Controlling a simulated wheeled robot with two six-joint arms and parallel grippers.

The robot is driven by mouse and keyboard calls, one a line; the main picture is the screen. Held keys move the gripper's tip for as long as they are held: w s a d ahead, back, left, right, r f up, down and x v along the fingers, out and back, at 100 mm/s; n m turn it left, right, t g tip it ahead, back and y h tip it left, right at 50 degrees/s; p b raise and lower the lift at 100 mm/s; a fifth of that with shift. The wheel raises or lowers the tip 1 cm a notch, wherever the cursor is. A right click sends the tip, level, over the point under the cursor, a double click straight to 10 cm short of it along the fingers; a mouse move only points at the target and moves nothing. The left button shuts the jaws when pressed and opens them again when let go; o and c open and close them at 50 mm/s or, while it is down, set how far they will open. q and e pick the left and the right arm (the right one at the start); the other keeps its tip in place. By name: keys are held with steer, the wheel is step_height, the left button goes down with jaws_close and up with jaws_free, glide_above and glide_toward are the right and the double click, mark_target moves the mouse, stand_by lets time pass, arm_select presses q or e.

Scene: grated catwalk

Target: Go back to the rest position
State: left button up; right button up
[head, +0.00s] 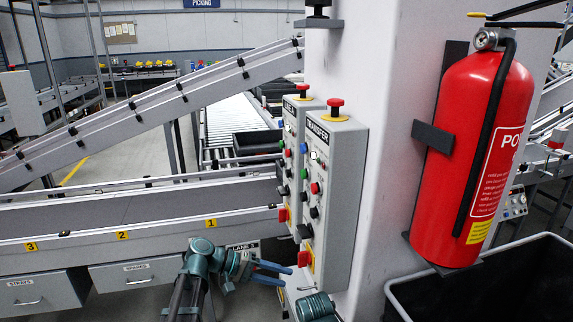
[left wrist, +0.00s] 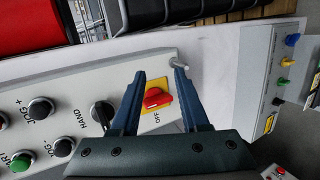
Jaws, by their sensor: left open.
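My left gripper (head: 288,276) is open and empty. It is just left of the lower end of the grey TRANSFER control box (head: 343,170). In the left wrist view, the fingers of my left gripper (left wrist: 160,73) spread to either side of a red rotary switch (left wrist: 157,98) on a yellow plate marked OFF. I see no clear contact with the switch. That red switch also shows in the head view (head: 304,258), low on the box. A teal part of my own body shows at the bottom centre; my right gripper does not show.
A second control box (head: 292,130) stands behind the first. A red fire extinguisher (head: 470,155) hangs on the white pillar (head: 385,130), above a black bin (head: 490,285). A conveyor side (head: 130,215) with drawers (head: 135,275) below runs along the left.

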arm_select(q)
steer(key=s+d+f+m+g+y+p, duration=0.1)
steer(key=s+d+f+m+g+y, duration=0.25)
steer(key=s+f+y, duration=0.65)
steer(key=s+a+m+t+y+p, duration=0.1)
steer(key=s+a+y, duration=0.3)
steer(key=s, duration=0.4)
steer(key=shift+a+f+m, duration=0.2)
steer(key=shift+a+m, duration=0.15)
steer(key=shift+m, duration=0.2)
steer(key=shift+s+t, duration=0.1)
steer(key=shift+t, duration=0.15)
